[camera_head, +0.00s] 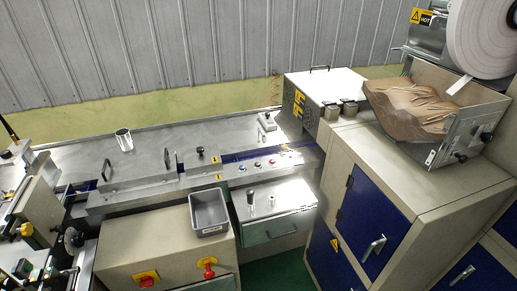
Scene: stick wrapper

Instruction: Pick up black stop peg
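A small dark upright peg (250,197) stands on the silver ledge (292,193) at the front of the machine, just right of the grey bin. It looks like the black stop peg, though it is small in the view. A shorter, lighter peg (271,202) stands to its right, apart from it. Neither of my grippers can be made out in the head view.
A grey open bin (209,212) sits left of the pegs. Red emergency button (208,267) and yellow-plated switch (146,278) are below it. A metal cup (124,140) stands on the steel deck. A tray of sticks (415,103) is at upper right.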

